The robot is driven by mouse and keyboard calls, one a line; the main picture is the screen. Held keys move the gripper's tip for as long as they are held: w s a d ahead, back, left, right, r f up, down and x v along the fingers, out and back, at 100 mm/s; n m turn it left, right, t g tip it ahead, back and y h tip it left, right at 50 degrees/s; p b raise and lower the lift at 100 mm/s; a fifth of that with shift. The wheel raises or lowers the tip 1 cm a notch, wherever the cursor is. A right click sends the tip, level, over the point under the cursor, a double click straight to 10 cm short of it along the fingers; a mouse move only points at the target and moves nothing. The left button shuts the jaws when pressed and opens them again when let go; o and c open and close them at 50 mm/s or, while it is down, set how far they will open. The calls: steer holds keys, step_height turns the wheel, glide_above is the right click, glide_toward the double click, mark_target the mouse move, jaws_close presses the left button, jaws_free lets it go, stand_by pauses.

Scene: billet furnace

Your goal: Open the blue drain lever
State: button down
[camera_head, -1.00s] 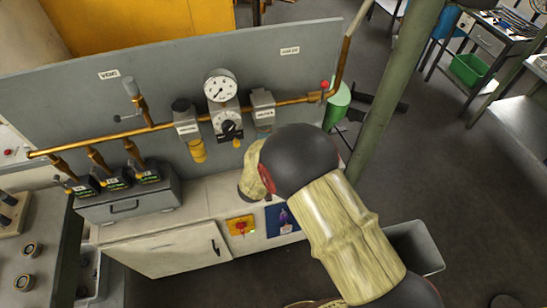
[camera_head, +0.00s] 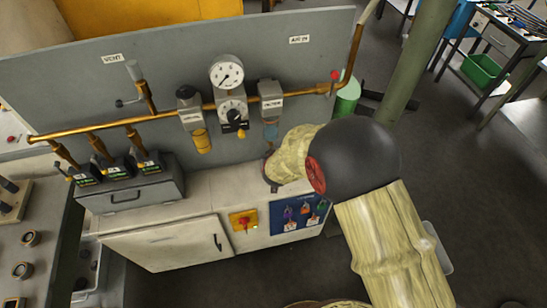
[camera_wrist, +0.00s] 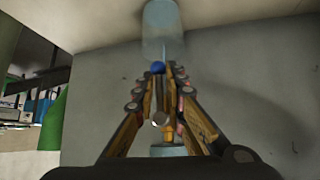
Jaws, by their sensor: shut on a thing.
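The blue drain lever (camera_wrist: 158,68) shows as a small blue tip in the wrist view, just below a clear bluish bowl (camera_wrist: 162,28). My gripper (camera_wrist: 161,82) is shut on the lever, with its fingers converging on either side of it. Most of the lever is hidden between the fingers. In the head view the bowl (camera_head: 270,131) hangs under a grey unit (camera_head: 271,98) on the copper pipe. My wrist covers the lever there, and my fingertips are hidden from that camera.
A pressure gauge (camera_head: 227,73), a knobbed regulator (camera_head: 233,113) and a yellow-bowled filter (camera_head: 202,141) stand left of the bowl along the pipe (camera_head: 75,133). A white cabinet (camera_head: 163,246) stands below. A green post (camera_head: 410,65) stands to the right.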

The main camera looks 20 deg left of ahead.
steer(key=shift+s+d+f, duration=0.1)
steer(key=shift+f, duration=0.15)
steer(key=c, duration=2.1)
jaws_free()
steer(key=shift+c, duration=0.2)
steer(key=shift+o, duration=0.7)
steer(key=shift+r, duration=0.1)
steer(key=shift+r, duration=0.15)
steer(key=v, duration=1.1)
steer(key=shift+s+r, duration=0.2)
steer(key=shift+s, duration=0.05)
